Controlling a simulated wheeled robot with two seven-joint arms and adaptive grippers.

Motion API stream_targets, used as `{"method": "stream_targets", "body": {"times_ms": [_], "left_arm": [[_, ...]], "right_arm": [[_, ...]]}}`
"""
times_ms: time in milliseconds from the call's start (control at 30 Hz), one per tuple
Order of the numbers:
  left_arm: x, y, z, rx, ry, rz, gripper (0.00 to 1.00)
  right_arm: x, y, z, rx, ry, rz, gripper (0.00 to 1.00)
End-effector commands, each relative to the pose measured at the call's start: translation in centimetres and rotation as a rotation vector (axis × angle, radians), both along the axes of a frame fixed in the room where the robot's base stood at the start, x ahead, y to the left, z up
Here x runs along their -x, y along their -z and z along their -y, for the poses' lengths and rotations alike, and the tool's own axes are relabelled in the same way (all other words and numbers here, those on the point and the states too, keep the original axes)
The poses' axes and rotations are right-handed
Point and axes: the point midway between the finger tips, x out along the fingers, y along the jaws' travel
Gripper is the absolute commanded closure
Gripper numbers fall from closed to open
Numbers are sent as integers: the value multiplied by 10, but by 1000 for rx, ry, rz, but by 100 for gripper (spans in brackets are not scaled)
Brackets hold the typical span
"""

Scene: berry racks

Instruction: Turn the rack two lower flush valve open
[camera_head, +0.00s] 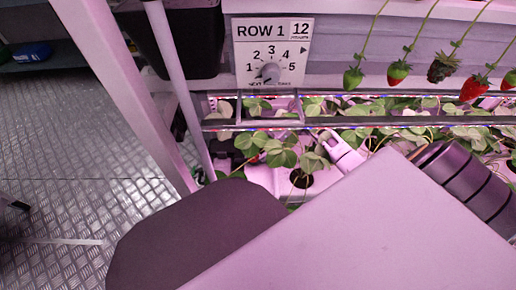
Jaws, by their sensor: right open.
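My right gripper (340,150) shows only in part as a pale finger-like piece among the leaves, under the lit rail. It is open, and no object shows in it. My own large pale arm parts fill the lower right and cover much of the rack behind them. I cannot make out the lower flush valve; it may be hidden behind my arm or the leaves. A small dark green and white thing (198,175) sits by the rack post, too small to identify. My left gripper is not in view.
A "ROW 1" sign (262,31) with a dial knob (269,72) hangs above the lit rail (260,124). Berries dangle at the upper right, including a red strawberry (473,89). A slanted post (125,90) stands at the left. The metal floor (70,150) beyond is mostly clear.

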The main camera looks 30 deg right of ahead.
Motion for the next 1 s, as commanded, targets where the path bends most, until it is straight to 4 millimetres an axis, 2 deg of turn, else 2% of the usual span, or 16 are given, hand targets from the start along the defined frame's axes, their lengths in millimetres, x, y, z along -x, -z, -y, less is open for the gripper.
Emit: {"method": "stream_targets", "body": {"times_ms": [367,700,1000], "left_arm": [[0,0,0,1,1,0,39],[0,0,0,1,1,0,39],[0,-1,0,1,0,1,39]], "right_arm": [[0,1,-2,0,1,0,39],[0,1,-2,0,1,0,83],[-2,0,-3,0,-29,1,83]]}}
